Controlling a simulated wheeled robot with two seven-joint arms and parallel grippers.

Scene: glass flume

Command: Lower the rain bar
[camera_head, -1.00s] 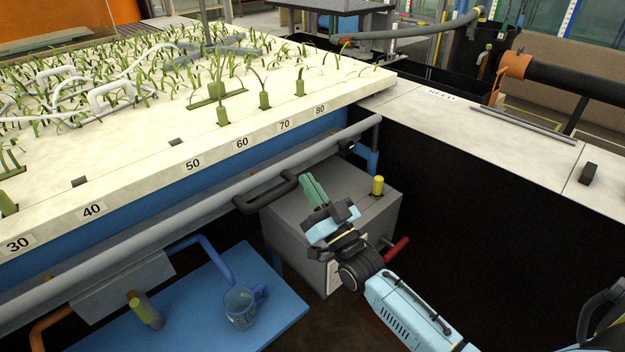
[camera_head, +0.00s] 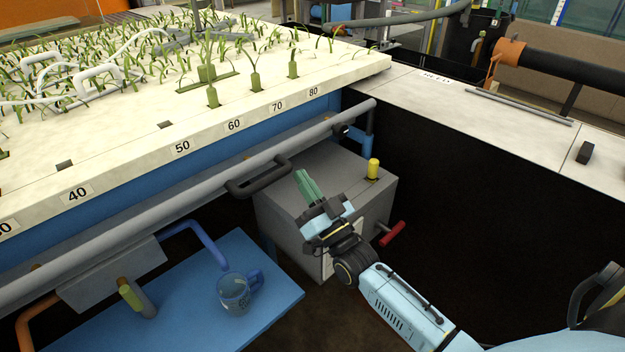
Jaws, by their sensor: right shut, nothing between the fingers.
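A long grey bar (camera_head: 190,208) runs along the near side of the planted bed, with a black loop handle (camera_head: 258,184) on it. I cannot tell for sure whether this is the rain bar; no other bar is clearly marked as such. My right gripper (camera_head: 308,186) has green fingers, shut and empty. It is just right of the handle's right end, apart from it in the picture, in front of the grey box (camera_head: 285,207). My left gripper is not in view.
The grey box has a yellow knob (camera_head: 373,169) and a red handle (camera_head: 392,233). A blue shelf (camera_head: 185,318) below holds a mug (camera_head: 234,291). The planted bed (camera_head: 130,160) carries number labels. A pale ledge (camera_head: 450,105) lies right, above a dark wall.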

